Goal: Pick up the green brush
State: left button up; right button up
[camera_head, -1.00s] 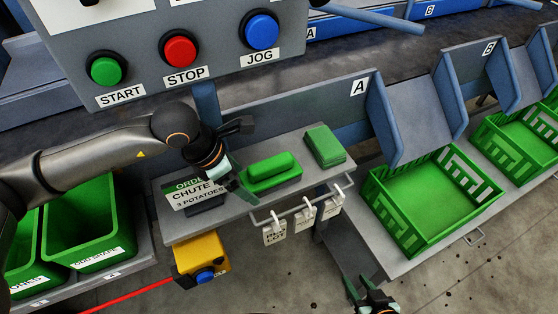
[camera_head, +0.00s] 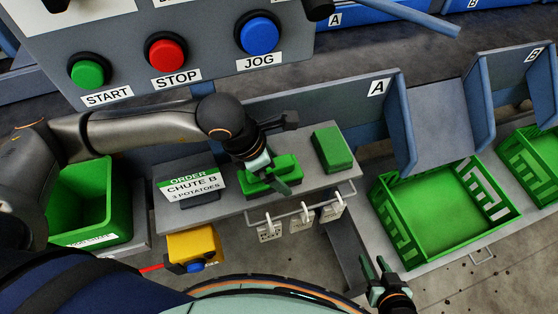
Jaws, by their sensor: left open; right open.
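The green brush (camera_head: 288,162), a flat block with a raised rounded grip, lies on the grey shelf (camera_head: 228,205) below the control panel. My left gripper (camera_head: 268,180) is open, right over the brush, with its fingers at the grip and hiding part of it. I cannot tell whether the fingers touch it. My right gripper (camera_head: 376,270) is open and empty at the bottom, in front of the green crate and well away from the brush.
A green block (camera_head: 332,148) lies right of the brush. An order card (camera_head: 192,184) stands to the left. Tags hang from a rail (camera_head: 300,211) on the shelf's front. A green crate (camera_head: 448,244) is at right, a yellow box (camera_head: 193,245) below the shelf.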

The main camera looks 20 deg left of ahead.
pick_arm(q)
jog(key=shift+w+a+f, duration=0.1)
jog(key=shift+w+f, duration=0.05)
jog(key=shift+f, duration=0.2)
jog(key=shift+c, duration=0.6)
jog(key=shift+r, duration=0.1)
jog(key=c, duration=1.4)
